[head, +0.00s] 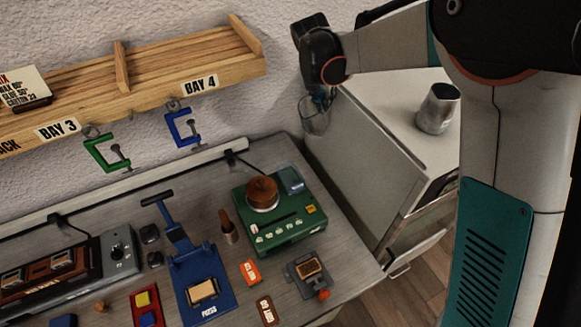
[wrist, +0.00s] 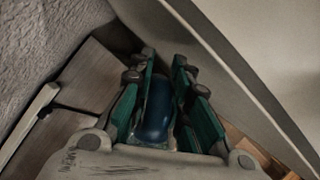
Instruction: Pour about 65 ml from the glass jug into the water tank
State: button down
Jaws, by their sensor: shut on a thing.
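The glass jug (head: 314,121) is a small clear vessel hanging below my gripper (head: 322,94) in the head view. It looks roughly upright, in the air near the bench's back right corner, beside the pale cabinet. My gripper is shut on it. In the wrist view, the green-sided fingers of my gripper (wrist: 165,85) stand around a dark blue piece (wrist: 157,108), probably part of the jug. The water tank appears to be the dark bluish see-through container (head: 291,180) at the back right of the green machine. The jug is above and beyond it. Liquid levels cannot be told.
The green machine (head: 275,222) carries a round brown-topped pot (head: 263,192). A pale cabinet (head: 365,150) stands to the right with a metal pitcher (head: 438,108) on top. A wooden shelf (head: 190,62) with hanging clamps is at upper left. A blue press (head: 205,285) stands left.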

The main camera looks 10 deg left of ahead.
jog(key=shift+g, duration=0.3)
jog(key=r+p, duration=0.1)
jog(key=r, duration=0.1)
jog(key=r+p, duration=0.1)
jog(key=r, duration=0.1)
jog(key=r+p, duration=0.1)
jog(key=shift+w+d+r, duration=0.15)
jog(key=shift+w+r, duration=0.15)
jog(key=shift+r, duration=0.1)
jog(key=w+g+y+p, duration=0.1)
jog(key=w+r+g, duration=0.1)
jog(key=g, duration=0.1)
jog(key=shift+d+g+y+p, duration=0.3)
jog(key=shift+d+y+p, duration=0.05)
jog(key=shift+d+y, duration=0.05)
dwell(1.0)
